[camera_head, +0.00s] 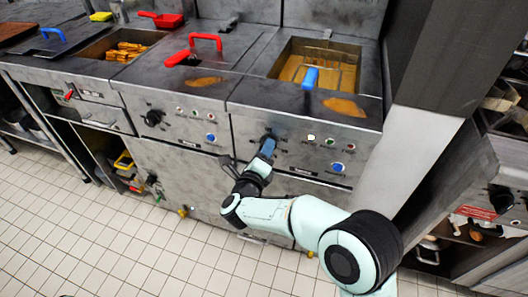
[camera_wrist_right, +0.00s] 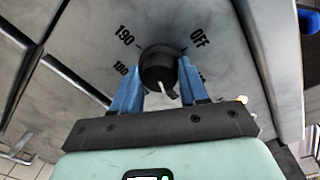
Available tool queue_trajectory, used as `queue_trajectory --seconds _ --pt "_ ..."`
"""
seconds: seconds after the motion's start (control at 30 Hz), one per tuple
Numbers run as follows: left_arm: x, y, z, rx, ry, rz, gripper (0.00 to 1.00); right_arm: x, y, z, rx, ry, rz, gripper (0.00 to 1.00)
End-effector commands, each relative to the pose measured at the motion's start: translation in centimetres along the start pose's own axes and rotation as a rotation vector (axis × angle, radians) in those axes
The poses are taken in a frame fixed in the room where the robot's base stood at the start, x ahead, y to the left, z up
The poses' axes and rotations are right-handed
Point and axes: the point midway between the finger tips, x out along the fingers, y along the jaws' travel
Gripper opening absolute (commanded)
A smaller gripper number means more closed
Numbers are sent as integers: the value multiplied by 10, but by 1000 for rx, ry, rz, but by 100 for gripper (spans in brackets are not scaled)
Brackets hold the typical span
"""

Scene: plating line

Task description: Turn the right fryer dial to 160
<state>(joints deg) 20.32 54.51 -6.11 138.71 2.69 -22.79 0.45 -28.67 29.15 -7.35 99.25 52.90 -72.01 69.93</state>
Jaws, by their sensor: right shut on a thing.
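The right fryer dial (camera_head: 269,138) is a black knob on the right fryer's front panel. It also shows close up in the right wrist view (camera_wrist_right: 158,66), with a white mark on its lower side toward my gripper. Around it are printed "190" at upper left, "OFF" at upper right and a partly covered number at left. My right gripper (camera_head: 266,149) has its blue fingers on either side of the knob, shut on it, as the wrist view (camera_wrist_right: 159,78) also shows. In the head view the gripper partly hides the dial and its scale. My left gripper is out of view.
Indicator lights and a blue button (camera_head: 337,168) sit right of the dial. A fryer basket with a blue handle (camera_head: 310,78) stands in the vat above. Another black dial (camera_head: 153,118) is on the left fryer. A dark post (camera_head: 434,60) rises at right.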

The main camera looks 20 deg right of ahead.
Motion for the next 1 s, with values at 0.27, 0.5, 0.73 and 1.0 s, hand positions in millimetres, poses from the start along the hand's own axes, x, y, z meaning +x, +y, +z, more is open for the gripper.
queue_trajectory --seconds 0.27,0.5,0.73,1.0 --pt "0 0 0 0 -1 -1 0 1 -3 2 21 -5 -6 13" --pt "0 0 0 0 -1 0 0 1 -3 2 20 -5 -6 47" --pt "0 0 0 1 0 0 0 0 -2 1 17 -3 -3 69" --pt "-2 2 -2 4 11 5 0 -10 0 1 15 -3 1 69"
